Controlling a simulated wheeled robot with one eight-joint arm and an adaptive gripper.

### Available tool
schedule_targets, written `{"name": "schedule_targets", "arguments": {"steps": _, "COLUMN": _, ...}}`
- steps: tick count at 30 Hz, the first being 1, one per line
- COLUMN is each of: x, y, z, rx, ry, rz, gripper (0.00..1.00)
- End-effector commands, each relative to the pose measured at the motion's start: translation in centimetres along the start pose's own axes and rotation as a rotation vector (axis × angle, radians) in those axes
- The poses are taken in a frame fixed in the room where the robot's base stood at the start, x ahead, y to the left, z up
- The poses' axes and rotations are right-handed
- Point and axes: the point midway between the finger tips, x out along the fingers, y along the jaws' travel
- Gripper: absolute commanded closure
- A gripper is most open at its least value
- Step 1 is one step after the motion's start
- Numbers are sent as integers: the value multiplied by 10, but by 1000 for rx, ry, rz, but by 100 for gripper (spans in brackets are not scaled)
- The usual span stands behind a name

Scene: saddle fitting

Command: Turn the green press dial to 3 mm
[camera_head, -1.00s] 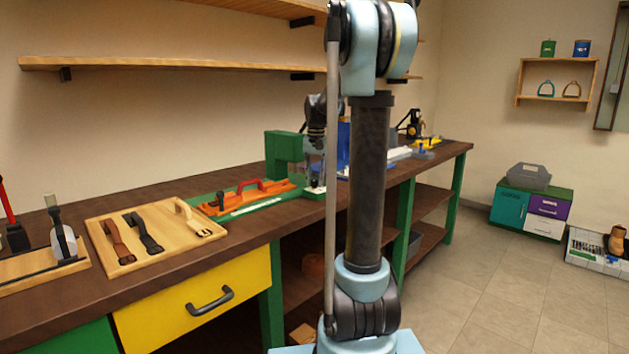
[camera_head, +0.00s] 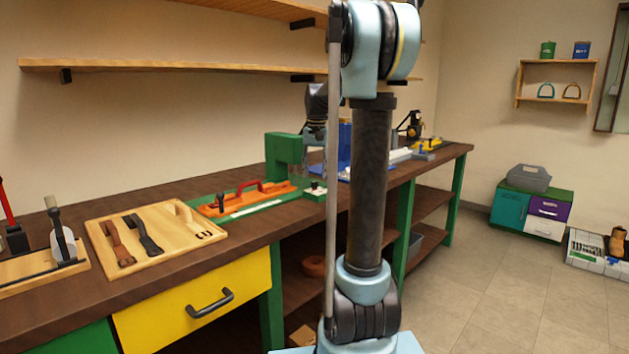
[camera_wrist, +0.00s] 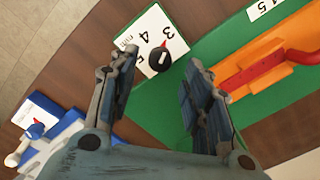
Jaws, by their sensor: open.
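In the head view my gripper (camera_head: 314,141) is raised above the dial end of the base, partly hidden by my arm.
An orange fixture with a red handle (camera_head: 262,186) lies on the press base, close beside my right finger in the wrist view. A blue device (camera_wrist: 50,145) with another white dial plate is at lower left there. A wooden board (camera_head: 150,238) with straps lies nearer on the bench.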

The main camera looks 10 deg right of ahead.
Motion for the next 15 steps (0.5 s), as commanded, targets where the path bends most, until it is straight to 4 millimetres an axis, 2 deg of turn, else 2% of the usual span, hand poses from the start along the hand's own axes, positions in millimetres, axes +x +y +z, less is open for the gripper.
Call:
{"name": "schedule_targets", "arguments": {"steps": 3, "x": -24, "y": 0, "z": -1, "rx": 0, "ry": 0, "rz": 0, "gripper": 55}}
{"name": "schedule_targets", "arguments": {"steps": 9, "x": -58, "y": 0, "z": -1, "rx": 0, "ry": 0, "rz": 0, "gripper": 55}}
{"name": "schedule_targets", "arguments": {"steps": 15, "x": -78, "y": 0, "z": -2, "rx": 0, "ry": 0, "rz": 0, "gripper": 55}}
